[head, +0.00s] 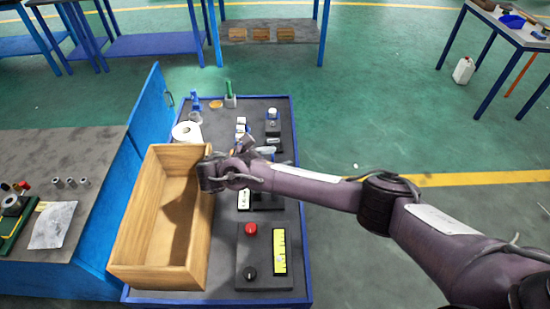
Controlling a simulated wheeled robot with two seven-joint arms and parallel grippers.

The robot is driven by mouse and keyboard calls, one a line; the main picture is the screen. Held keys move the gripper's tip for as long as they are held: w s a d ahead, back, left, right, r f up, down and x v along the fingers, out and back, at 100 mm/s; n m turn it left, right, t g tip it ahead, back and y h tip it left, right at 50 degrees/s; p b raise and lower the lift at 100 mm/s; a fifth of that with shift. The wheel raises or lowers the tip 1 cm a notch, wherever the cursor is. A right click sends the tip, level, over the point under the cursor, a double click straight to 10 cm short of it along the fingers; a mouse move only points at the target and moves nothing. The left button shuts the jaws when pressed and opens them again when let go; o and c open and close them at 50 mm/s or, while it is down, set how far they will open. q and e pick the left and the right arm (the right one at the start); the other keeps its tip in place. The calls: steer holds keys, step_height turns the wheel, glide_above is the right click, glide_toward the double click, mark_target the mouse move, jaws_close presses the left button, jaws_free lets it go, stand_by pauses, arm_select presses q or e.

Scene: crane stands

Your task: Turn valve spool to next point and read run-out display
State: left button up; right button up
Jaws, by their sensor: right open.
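My right arm comes in from the right, and its dark gripper (208,174) is over the right rim of a wooden box, with its jaws apart and nothing visible between them. Whether it touches the rim cannot be told. Behind it on the dark bench top, small white and blue fixture parts (241,127) and a dark stand with a white top (272,122) show; which is the valve spool is unclear. A small white panel with dark marks (243,198) is partly behind my arm and may be the display. My left gripper is out of view.
The open wooden box (126,248) is empty and covers the left of the blue-edged bench (222,298). A control box with red and black knobs (251,263) and a yellow strip (280,252) is at front right. A white roll (187,132) and green bottle (229,88) stand behind.

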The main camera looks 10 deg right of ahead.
step_height(320, 180, up, 8)
steer(key=p, duration=0.6)
steer(key=shift+r+p, duration=0.15)
steer(key=shift+p, duration=0.2)
